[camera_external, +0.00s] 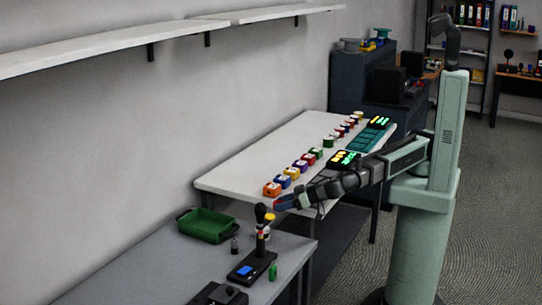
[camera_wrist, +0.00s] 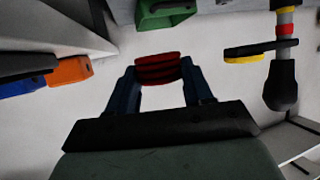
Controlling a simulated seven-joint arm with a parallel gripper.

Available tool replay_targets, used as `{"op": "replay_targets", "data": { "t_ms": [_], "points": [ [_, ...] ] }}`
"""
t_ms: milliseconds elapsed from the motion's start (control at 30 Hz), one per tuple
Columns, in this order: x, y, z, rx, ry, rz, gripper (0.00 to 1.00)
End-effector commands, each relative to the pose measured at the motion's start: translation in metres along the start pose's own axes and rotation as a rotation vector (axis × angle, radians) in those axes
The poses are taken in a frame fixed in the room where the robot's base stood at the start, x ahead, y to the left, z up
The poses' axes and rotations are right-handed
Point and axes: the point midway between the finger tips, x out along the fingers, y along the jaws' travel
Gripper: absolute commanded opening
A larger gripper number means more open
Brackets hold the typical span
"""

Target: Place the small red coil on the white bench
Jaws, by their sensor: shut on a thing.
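The small red coil (camera_wrist: 157,69) is held between the two dark blue fingers of my gripper (camera_wrist: 158,80) in the wrist view. The coil is too small there to make out clearly. The white bench also shows at the left of the wrist view (camera_wrist: 60,22). A row of coloured blocks lies along the bench, with an orange one (camera_external: 271,189) nearest the front.
A black upright stand (camera_external: 260,235) with red and yellow pieces is on the grey table (camera_external: 150,262), close to my gripper. A green tray (camera_external: 205,225) and small green and dark objects are there too. The bench's left part is bare.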

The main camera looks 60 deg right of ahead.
Motion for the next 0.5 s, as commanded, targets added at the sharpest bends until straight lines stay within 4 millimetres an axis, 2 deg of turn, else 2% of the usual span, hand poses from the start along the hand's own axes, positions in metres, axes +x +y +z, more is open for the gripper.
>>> {"op": "replay_targets", "data": {
  "t_ms": [33,200,500],
  "points": [
    [0.009,0.011,-0.011,0.002,0.002,0.002,0.19],
    [0.034,0.044,-0.036,0.002,0.002,0.001,0.19],
    [0.070,0.103,-0.068,0.007,0.001,0.016,0.19]
  ]
}}
